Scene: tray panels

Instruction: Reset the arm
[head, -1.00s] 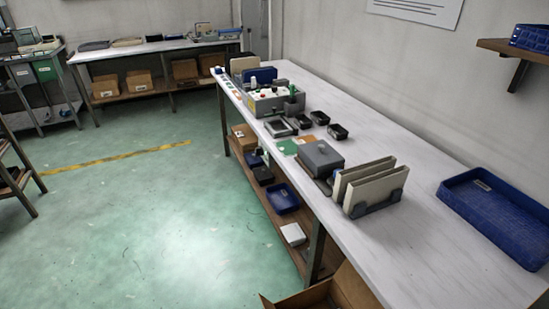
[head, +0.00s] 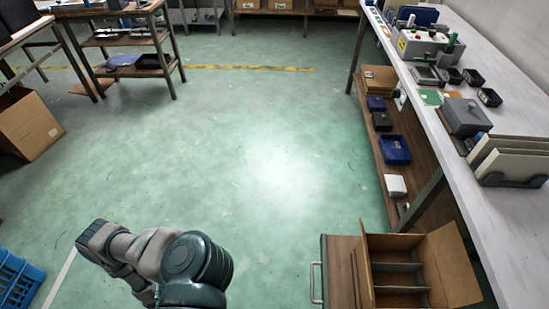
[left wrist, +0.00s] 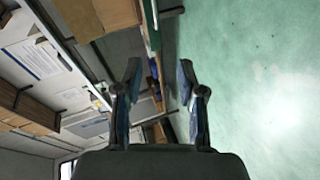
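My left gripper (left wrist: 159,80) shows in the left wrist view with its two fingers apart and nothing between them. In the head view part of my left arm (head: 165,262) shows at the bottom left, over the green floor; its fingers cannot be made out there. My right gripper and right arm are not in view.
A long white workbench (head: 455,140) runs along the right, with a grey box (head: 466,117) and upright panels in a rack (head: 512,160) on it. An open cardboard box (head: 405,270) stands at the bottom right. A blue crate (head: 18,280) is at the lower left. The middle floor is clear.

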